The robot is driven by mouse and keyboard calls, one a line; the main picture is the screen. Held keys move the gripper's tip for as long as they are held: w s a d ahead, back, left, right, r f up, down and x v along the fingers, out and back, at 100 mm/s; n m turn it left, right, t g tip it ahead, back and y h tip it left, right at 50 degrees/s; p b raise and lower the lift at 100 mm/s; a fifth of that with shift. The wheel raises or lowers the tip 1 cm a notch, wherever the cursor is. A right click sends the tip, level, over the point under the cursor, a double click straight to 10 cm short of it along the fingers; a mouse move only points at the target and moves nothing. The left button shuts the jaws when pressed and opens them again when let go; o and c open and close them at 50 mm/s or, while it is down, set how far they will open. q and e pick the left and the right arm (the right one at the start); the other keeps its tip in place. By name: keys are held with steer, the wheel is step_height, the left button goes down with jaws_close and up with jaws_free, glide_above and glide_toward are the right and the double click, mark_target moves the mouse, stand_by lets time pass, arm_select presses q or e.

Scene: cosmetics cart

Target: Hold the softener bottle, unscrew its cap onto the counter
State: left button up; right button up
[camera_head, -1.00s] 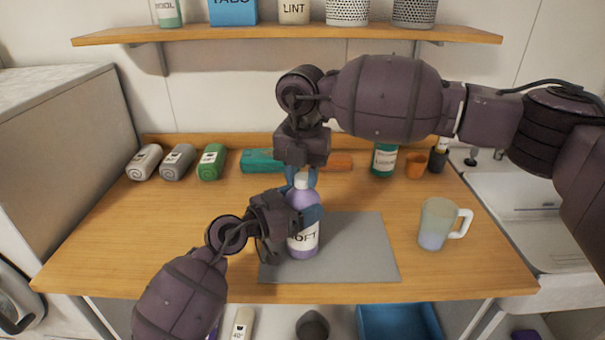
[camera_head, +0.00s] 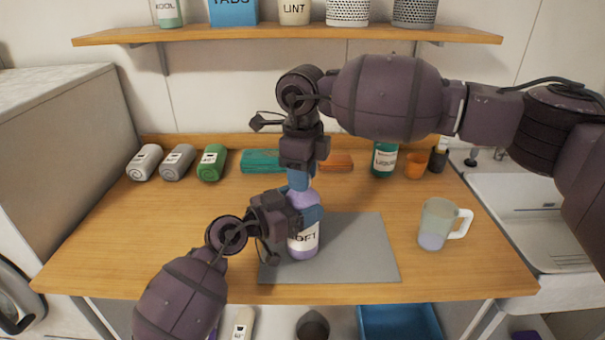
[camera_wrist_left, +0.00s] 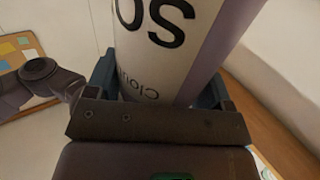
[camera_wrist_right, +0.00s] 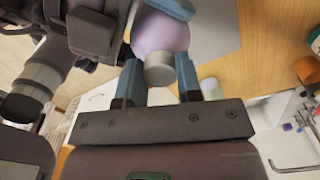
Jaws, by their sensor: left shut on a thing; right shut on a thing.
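The softener bottle (camera_head: 304,238), purple with a white label, stands upright on the grey mat (camera_head: 360,262). My left gripper (camera_head: 296,214) is shut around its body from the left; the label fills the left wrist view (camera_wrist_left: 165,45). My right gripper (camera_head: 299,181) points down from above, its fingers shut on the pale cap (camera_wrist_right: 159,70) at the bottle's top. In the head view the fingers hide the cap. The right wrist view shows the cap between the blue fingers, with the purple bottle shoulder (camera_wrist_right: 160,36) beyond. I cannot tell whether the cap is loose.
A cup with a handle (camera_head: 436,224) stands right of the mat. Rolled towels (camera_head: 178,162) lie at the back left. A green bottle (camera_head: 384,160) and orange cup (camera_head: 415,165) stand at the back right. The counter (camera_head: 150,240) is clear on the left.

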arm_select(q)
steer(key=shift+a, duration=0.1)
arm_select(e)
steer(key=n, duration=1.3)
steer(key=shift+r, duration=0.2)
steer(key=shift+r, duration=0.7)
steer(key=shift+r, duration=0.25)
steer(key=shift+r, duration=2)
arm_select(q)
steer(key=o, duration=1.7)
